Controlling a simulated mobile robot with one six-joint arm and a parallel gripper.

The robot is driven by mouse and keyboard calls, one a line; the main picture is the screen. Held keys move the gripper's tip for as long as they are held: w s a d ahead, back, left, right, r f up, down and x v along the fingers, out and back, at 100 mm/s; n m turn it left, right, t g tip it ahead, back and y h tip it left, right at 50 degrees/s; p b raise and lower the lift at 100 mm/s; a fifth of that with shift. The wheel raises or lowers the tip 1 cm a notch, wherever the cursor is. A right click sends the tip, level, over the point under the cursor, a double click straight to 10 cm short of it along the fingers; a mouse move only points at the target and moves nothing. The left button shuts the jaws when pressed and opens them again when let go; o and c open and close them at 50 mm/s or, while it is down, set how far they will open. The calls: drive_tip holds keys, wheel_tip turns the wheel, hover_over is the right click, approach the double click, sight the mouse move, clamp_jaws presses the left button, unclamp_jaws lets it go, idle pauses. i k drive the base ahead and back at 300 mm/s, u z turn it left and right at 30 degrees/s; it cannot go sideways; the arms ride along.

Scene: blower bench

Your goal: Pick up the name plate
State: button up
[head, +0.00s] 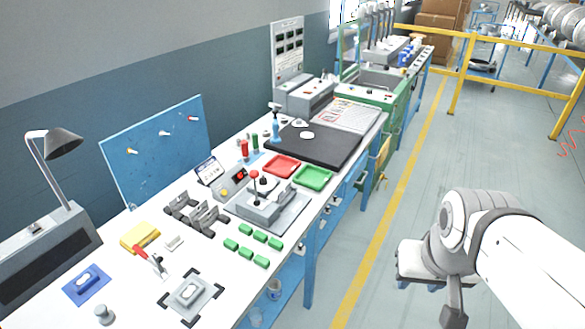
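A small pale flat piece (173,242) lies on the white bench, right of a yellow pad with a red-handled tool; it may be the name plate, but it is too small to tell. My gripper (445,290) hangs over the floor at the lower right, well away from the bench. Its fingertips are small and partly hidden, so its opening does not show.
The white bench (135,282) carries several green blocks (253,243), a grey fixture with a red knob (265,205), red (281,166) and green (313,177) trays and a black mat (318,146). A lamp (55,150) rises at left. Floor between bench and arm is clear.

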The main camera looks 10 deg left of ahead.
sight(282, 195)
drive_tip(key=z, duration=0.05)
drive_tip(key=i, duration=1)
drive_tip(key=u, duration=0.1)
